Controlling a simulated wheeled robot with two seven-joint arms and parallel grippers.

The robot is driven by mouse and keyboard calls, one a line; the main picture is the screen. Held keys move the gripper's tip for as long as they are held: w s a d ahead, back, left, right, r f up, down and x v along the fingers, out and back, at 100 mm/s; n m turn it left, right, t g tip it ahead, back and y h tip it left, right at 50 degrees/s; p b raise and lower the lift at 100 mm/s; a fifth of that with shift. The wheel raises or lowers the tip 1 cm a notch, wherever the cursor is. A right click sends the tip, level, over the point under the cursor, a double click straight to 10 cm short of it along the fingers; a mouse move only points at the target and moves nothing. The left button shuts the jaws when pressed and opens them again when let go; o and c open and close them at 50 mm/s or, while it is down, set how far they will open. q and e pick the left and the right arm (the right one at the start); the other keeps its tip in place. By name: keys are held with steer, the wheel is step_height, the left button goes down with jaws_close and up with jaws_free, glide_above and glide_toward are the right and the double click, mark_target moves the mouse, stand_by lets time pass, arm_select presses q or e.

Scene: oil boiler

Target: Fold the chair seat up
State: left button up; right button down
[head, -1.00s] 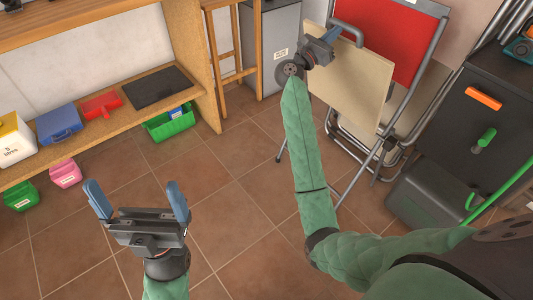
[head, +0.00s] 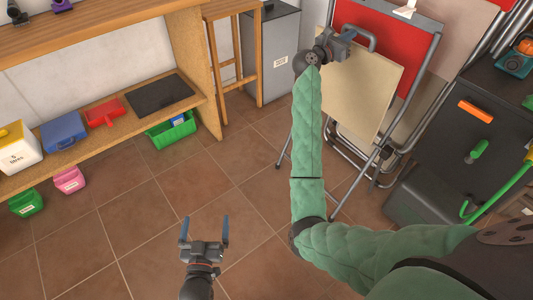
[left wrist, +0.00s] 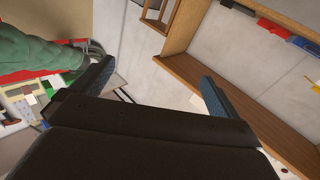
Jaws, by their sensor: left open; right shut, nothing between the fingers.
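The folding chair has a grey tube frame (head: 362,183), a red back (head: 408,47) and a beige seat (head: 357,98). In the head view it stands at upper right, with the seat steeply tilted in front of the back. My right gripper (head: 346,39) is shut with nothing between its fingers, at the seat's upper left edge; I cannot tell whether it touches. My left gripper (head: 205,226) is open and empty over the floor, well away from the chair. Its two fingers also show in the left wrist view (left wrist: 150,90).
A wooden shelf (head: 90,140) with bins and boxes runs along the left. A wooden stool (head: 232,50) and grey cabinet (head: 272,55) stand left of the chair. A dark cabinet (head: 470,120) with handles is at right. The tiled floor (head: 150,210) between is clear.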

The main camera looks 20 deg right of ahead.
steer(key=x, duration=0.3)
steer(key=p+x, duration=0.1)
steer(key=shift+w+d+f, duration=0.15)
steer(key=shift+d+f, duration=0.1)
steer(key=shift+d, duration=0.1)
arm_select(q)
steer(key=s+f+g, duration=0.2)
steer(key=f, duration=0.5)
steer(key=s+f+g+y, duration=0.1)
steer(key=s+f+g, duration=0.2)
steer(key=f, duration=0.4)
steer(key=shift+a+f, duration=0.15)
steer(key=shift+f, duration=0.1)
